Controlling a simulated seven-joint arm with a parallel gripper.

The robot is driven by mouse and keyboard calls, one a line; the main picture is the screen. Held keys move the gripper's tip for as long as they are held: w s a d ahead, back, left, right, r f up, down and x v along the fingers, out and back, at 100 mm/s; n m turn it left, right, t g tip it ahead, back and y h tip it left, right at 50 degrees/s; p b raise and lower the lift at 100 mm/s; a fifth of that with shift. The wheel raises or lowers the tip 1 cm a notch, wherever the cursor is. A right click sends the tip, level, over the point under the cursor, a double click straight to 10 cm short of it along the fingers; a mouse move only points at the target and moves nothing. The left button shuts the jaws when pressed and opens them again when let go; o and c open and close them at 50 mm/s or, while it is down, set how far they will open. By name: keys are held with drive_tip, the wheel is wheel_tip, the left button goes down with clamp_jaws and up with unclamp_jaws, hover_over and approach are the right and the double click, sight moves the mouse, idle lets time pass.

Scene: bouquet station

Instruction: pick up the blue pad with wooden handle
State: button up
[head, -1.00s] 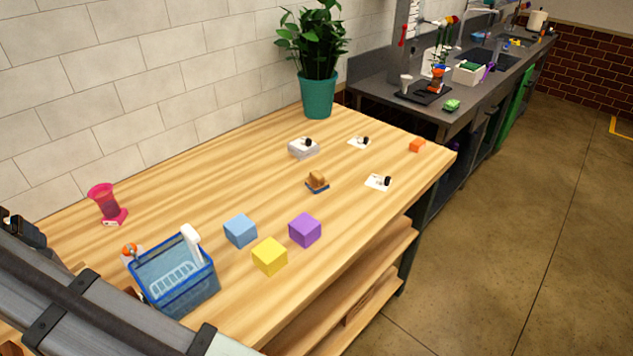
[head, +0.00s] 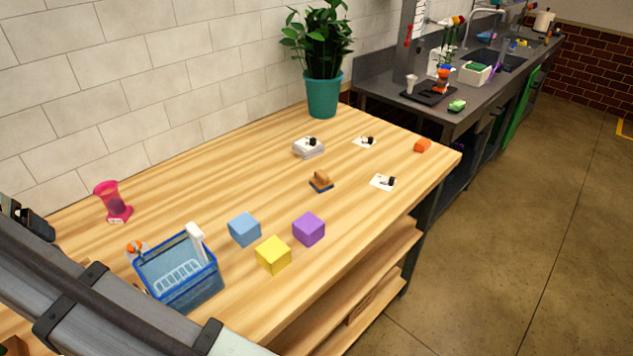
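The blue pad with wooden handle (head: 321,181) sits near the middle of the wooden table (head: 250,165). Its base is dark blue and a tan wooden handle is on top. Nothing touches it, and bare wood lies around it. My arm crosses the lower left corner of the head view, far from the pad. My gripper's fingers do not show.
Blue (head: 244,229), yellow (head: 273,255) and purple (head: 309,229) cubes stand in front of the pad. A blue basket (head: 181,285) and a pink vase (head: 113,202) are at left. A white stack (head: 308,148) and white cards (head: 382,182) lie near the pad. A potted plant (head: 322,95) stands behind.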

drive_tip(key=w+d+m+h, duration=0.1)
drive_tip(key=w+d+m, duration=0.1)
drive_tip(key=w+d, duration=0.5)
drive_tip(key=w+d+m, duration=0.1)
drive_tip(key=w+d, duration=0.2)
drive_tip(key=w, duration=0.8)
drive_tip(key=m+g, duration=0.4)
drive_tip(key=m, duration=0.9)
hover_over(322, 173)
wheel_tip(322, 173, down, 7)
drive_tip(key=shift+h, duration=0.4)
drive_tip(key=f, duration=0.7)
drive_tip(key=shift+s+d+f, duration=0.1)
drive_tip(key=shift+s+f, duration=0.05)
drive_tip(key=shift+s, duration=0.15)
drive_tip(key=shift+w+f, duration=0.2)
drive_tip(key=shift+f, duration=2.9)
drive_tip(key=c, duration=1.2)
